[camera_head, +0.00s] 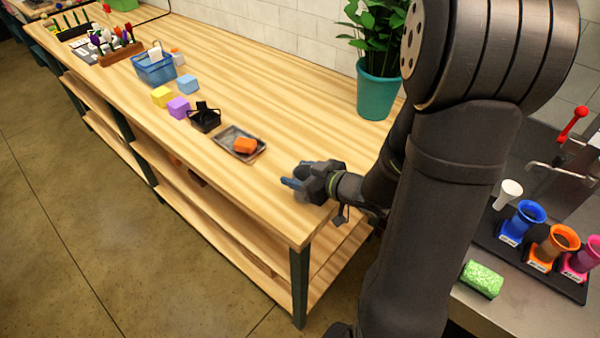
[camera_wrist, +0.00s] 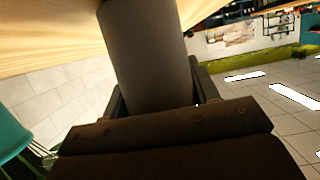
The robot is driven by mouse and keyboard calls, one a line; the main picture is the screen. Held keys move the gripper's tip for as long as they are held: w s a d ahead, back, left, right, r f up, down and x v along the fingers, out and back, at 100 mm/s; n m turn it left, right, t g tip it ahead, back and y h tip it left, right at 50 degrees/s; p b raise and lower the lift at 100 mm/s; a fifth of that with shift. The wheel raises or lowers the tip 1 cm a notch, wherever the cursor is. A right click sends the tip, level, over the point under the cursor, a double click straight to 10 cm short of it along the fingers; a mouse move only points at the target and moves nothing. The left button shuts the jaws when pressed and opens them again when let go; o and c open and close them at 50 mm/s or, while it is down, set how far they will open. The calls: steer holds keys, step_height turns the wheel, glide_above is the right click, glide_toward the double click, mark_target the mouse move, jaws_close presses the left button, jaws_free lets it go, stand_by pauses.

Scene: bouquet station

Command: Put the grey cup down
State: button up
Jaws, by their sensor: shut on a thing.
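The grey cup (camera_wrist: 148,55) fills the upper middle of the wrist view as a plain grey cylinder between the two fingers. My gripper (camera_head: 303,183) is shut on it. In the head view my gripper is low over the near right end of the wooden table (camera_head: 300,130). The cup is hard to make out there, and I cannot tell whether its base touches the wood. The cup's opening is not visible.
A teal plant pot (camera_head: 376,94) stands at the back. Bare wood surrounds my gripper; the table's edge is close.

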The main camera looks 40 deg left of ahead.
steer(key=shift+f, duration=0.15)
steer(key=o, duration=1)
steer(key=shift+o, duration=0.2)
steer(key=shift+d+r, duration=0.25)
steer(key=shift+r, duration=0.05)
steer(key=v, duration=1.1)
steer(key=shift+d, duration=0.25)
steer(key=shift+a, duration=0.15)
